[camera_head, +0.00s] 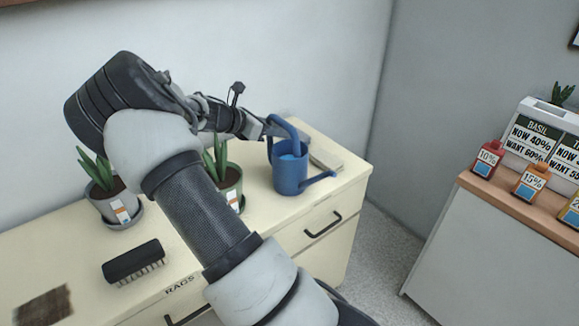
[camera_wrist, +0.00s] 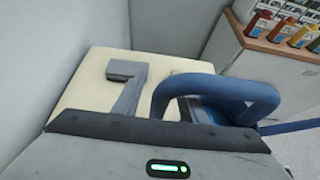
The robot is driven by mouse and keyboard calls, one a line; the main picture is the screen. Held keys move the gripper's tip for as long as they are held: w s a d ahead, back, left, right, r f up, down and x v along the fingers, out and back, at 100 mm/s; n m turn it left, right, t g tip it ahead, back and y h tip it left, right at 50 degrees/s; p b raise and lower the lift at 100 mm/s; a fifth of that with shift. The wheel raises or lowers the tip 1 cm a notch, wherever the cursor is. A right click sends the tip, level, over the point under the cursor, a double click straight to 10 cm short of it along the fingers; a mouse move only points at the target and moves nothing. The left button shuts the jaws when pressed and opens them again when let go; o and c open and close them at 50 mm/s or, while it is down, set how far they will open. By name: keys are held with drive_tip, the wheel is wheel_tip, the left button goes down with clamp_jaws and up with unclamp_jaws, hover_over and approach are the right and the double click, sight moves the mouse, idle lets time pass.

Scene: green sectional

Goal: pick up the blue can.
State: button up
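The blue can (camera_head: 291,176) is a watering can with an arched top handle and a spout to the right. It stands upright on the right end of the cream cabinet (camera_head: 262,222). My gripper (camera_head: 273,127) is at the top of the can, by its handle. In the wrist view my gripper (camera_wrist: 158,74) has its two fingers apart. The can's blue handle (camera_wrist: 222,86) arches across the right finger, and its left end lies between the fingers. A gap shows between the left finger and the handle. Part of the right finger is hidden by the handle.
Two potted plants, one in a grey pot (camera_head: 112,208) and one in a green pot (camera_head: 232,188), stand left of the can. A black brush (camera_head: 133,261) lies at the front left. A flat grey item (camera_head: 325,158) lies behind the can. A counter with bottles (camera_head: 487,160) stands right.

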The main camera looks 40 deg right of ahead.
clamp_jaws()
drive_tip(key=shift+r, duration=0.1)
wheel_tip(320, 180, up, 10)
drive_tip(key=p, duration=0.2)
idle(0.4)
drive_tip(key=shift+a, duration=0.1)
